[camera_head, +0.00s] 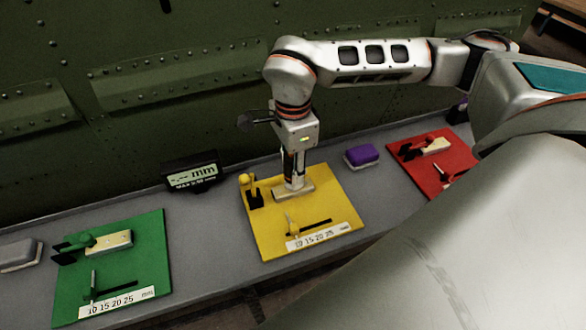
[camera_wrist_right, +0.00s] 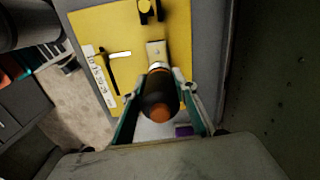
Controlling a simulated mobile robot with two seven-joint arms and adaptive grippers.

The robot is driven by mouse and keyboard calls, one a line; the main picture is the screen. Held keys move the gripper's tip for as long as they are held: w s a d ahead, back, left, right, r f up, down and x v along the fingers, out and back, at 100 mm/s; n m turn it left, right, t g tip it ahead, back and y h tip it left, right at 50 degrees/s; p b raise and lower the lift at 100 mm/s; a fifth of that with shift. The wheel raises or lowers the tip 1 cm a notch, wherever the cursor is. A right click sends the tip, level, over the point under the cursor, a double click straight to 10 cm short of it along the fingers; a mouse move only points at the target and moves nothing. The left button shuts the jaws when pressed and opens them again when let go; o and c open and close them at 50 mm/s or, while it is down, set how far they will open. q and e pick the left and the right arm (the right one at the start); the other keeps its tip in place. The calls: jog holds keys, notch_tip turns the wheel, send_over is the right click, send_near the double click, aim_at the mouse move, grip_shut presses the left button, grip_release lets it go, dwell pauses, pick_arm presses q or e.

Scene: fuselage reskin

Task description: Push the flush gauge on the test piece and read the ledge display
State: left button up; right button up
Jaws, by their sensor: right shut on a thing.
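The flush gauge, a dark cylinder with an orange end (camera_wrist_right: 160,108), is held upright between the fingers of my right gripper (camera_head: 293,160). In the wrist view the fingers (camera_wrist_right: 157,100) close on it from both sides. The gauge's lower end is over the pale test piece (camera_head: 304,188) on the yellow board (camera_head: 268,228); it looks down on it, though the contact is partly hidden. The test piece also shows in the wrist view (camera_wrist_right: 155,50). The ledge display (camera_head: 192,173) shows dashes and "mm", with no digits in the main line. My left gripper is out of view.
A green board (camera_head: 150,250) lies left and a red board (camera_head: 405,150) right, each with a pale piece and scale. A purple block (camera_head: 362,155) and a grey block (camera_head: 18,255) lie on the grey ledge (camera_head: 210,240). The riveted green wall (camera_head: 130,110) rises behind.

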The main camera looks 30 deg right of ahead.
dwell(0.3)
jog(key=shift+f+b, duration=0.35)
jog(key=shift+f, duration=0.05)
dwell(0.4)
jog(key=shift+f, duration=0.15)
dwell(0.9)
jog(key=shift+r+p, duration=1.7)
jog(key=shift+r, duration=1.85)
